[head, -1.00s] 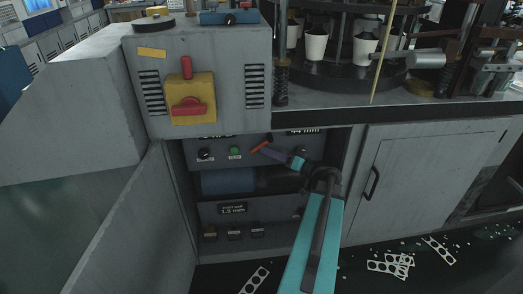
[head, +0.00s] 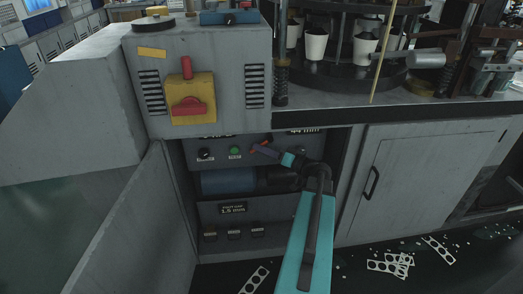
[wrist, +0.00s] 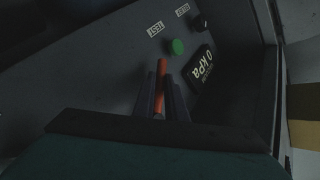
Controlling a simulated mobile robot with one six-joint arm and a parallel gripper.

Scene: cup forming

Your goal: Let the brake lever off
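The brake lever, an orange-red bar, is inside the open cabinet below the machine top; in the head view only a small part of it (head: 266,142) shows past my gripper (head: 262,149). In the wrist view the lever (wrist: 162,77) stands upright between the two dark fingers of my gripper (wrist: 161,88). The fingers lie on either side of it, with what look like narrow dark gaps. The lever's lower end is hidden by my gripper, and dim light obscures any contact.
A green button (head: 234,150) and a black knob (head: 205,155) sit left of the lever. A blue cylinder (head: 228,182) lies below. The open cabinet door (head: 135,225) bounds the left, a closed door (head: 415,180) the right. Punched scraps (head: 390,265) litter the floor.

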